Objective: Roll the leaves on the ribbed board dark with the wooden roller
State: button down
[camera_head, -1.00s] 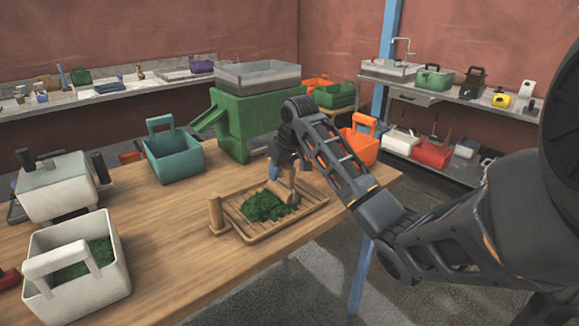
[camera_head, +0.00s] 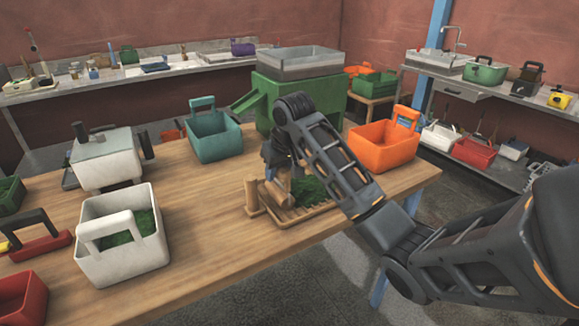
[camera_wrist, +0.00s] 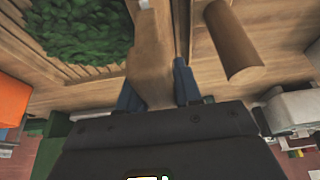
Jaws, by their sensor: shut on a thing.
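The ribbed wooden board (camera_head: 297,219) lies on the table, with a heap of green leaves (camera_head: 312,189) on its right part in the head view. The leaves also show at upper left in the wrist view (camera_wrist: 80,28). My gripper (camera_head: 276,176) is low over the board's left part, beside the leaves. It is shut on the wooden roller (camera_wrist: 150,55), which shows between its blue fingers in the wrist view. The arm hides part of the board and leaves in the head view. Whether the roller touches the board is unclear.
An upright wooden post (camera_head: 252,195) stands close left of the board. A white bin with green leaves (camera_head: 125,262), a teal bin (camera_head: 215,143), an orange bin (camera_head: 385,146) and a green machine (camera_head: 295,95) surround the work area. Bare table lies left of the board.

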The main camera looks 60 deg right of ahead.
jog(key=shift+r, duration=3.2)
